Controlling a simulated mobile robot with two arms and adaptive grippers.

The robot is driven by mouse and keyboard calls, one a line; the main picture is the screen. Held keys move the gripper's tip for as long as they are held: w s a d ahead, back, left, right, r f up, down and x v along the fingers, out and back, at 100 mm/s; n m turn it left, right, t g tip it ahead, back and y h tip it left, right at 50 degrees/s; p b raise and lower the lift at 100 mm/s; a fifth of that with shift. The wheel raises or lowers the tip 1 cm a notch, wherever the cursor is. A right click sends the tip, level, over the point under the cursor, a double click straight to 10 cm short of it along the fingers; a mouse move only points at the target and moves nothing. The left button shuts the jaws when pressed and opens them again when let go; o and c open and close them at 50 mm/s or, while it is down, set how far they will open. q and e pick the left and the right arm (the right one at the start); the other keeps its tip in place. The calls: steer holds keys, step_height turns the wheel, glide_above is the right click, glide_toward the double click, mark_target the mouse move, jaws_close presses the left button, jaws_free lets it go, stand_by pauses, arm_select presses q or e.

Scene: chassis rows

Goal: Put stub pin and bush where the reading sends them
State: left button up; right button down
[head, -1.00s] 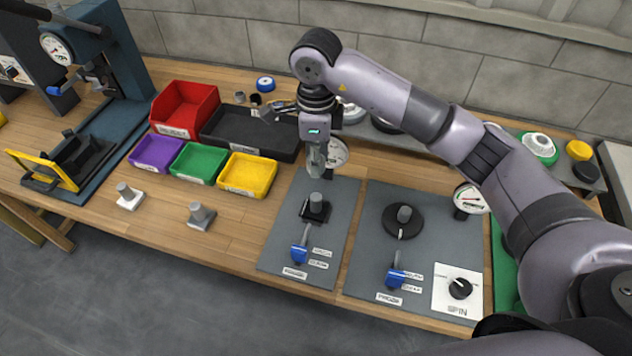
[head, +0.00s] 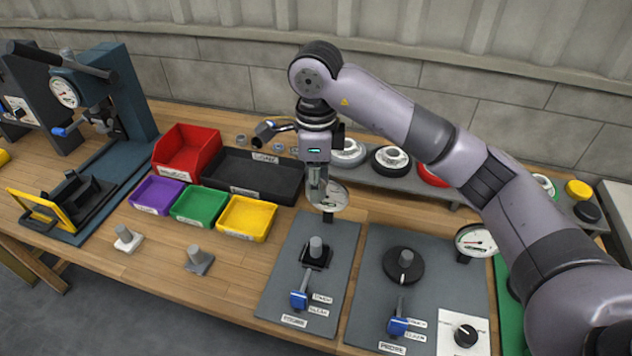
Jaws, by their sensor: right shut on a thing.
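My right gripper (head: 317,203) points down above the left grey plate (head: 275,298), shut on a small part mostly hidden by its fingers; I cannot tell whether it is the stub pin or the bush. Below it, apart, a grey post stands upright in a black square fixture (head: 316,258) with a blue-handled lever (head: 299,299). The right grey plate has a round black fixture (head: 404,265) with a post, a blue lever (head: 397,326) and a dial gauge (head: 476,242). Another round gauge is partly behind my gripper. My left gripper is out of view.
Red (head: 187,152), purple (head: 158,194), green (head: 200,207) and yellow (head: 247,218) bins and a black tray (head: 250,176) stand left. Posts on white (head: 126,240) and grey (head: 198,262) bases stand in front. A press (head: 128,95) is far left. A knob (head: 465,335) is front right.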

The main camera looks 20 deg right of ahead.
step_height(320, 180, up, 5)
steer(key=p, duration=0.3)
steer(key=shift+r, duration=0.15)
stand_by(0.5)
